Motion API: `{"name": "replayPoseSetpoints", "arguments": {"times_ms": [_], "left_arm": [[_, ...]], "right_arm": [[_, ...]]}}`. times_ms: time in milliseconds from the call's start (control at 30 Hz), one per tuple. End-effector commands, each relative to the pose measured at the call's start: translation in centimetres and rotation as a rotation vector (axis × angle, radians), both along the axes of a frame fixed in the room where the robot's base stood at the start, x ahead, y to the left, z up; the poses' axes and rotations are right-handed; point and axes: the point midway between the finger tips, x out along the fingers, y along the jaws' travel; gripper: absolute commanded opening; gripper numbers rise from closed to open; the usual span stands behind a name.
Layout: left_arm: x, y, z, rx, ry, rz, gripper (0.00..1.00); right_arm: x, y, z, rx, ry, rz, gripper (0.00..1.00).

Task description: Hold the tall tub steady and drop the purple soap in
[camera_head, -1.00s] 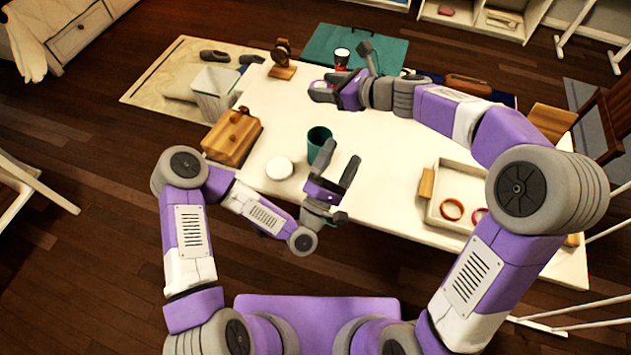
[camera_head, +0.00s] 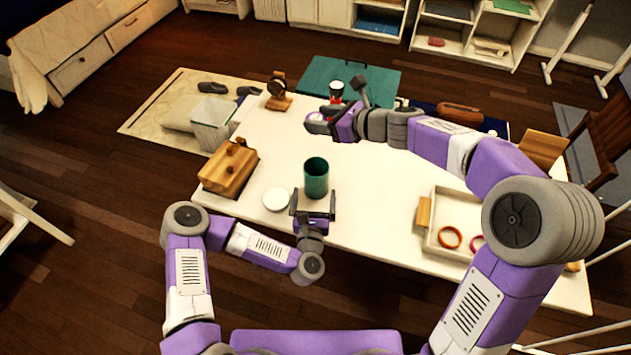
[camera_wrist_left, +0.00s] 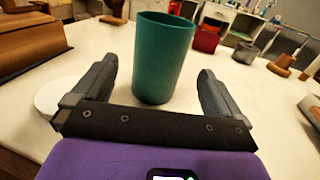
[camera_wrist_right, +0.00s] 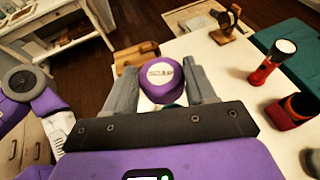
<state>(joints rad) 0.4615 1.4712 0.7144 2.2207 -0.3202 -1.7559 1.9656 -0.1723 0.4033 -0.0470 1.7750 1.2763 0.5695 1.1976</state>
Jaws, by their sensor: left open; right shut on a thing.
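The tall green tub (camera_head: 316,178) stands upright on the white table, with its open top up. My left gripper (camera_head: 313,207) is open at the near side of the tub. In the left wrist view the tub (camera_wrist_left: 162,58) stands between and just beyond the open fingers, with gaps on both sides. The purple soap (camera_wrist_right: 160,78), a round piece with a white label, is held between the fingers of my right gripper (camera_wrist_right: 162,84). In the head view my right gripper (camera_head: 318,122) is above the table, farther back than the tub; the soap is hard to make out there.
A white disc (camera_head: 276,199) lies left of the tub, near a wooden box (camera_head: 229,168). A red flashlight (camera_wrist_right: 268,66) and red cup (camera_wrist_right: 292,110) stand farther back. A tray (camera_head: 436,243) with rings is at the right. The table between tub and tray is clear.

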Motion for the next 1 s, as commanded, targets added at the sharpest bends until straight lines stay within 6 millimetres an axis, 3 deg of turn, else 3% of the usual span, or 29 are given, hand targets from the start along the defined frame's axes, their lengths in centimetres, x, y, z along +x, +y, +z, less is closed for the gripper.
{"name": "replayPoseSetpoints", "arguments": {"times_ms": [200, 400, 800, 1000], "left_arm": [[4.1, -0.3, 0.1, 0.003, -0.005, 0.001, 1.00], [6.4, -0.5, 0.1, 0.003, -0.004, 0.001, 1.00], [7.0, -0.6, 0.1, 0.002, -0.002, -0.001, 1.00], [7.0, -0.6, 0.0, 0.002, -0.002, -0.001, 0.69]], "right_arm": [[0.0, 0.0, 0.0, 0.000, 0.000, 0.000, 0.24], [0.0, 0.0, 0.0, 0.001, -0.001, 0.000, 0.24], [0.0, 0.0, 0.0, 0.000, 0.000, 0.000, 0.24], [0.0, 0.0, 0.0, 0.000, 0.000, 0.000, 0.24]]}}
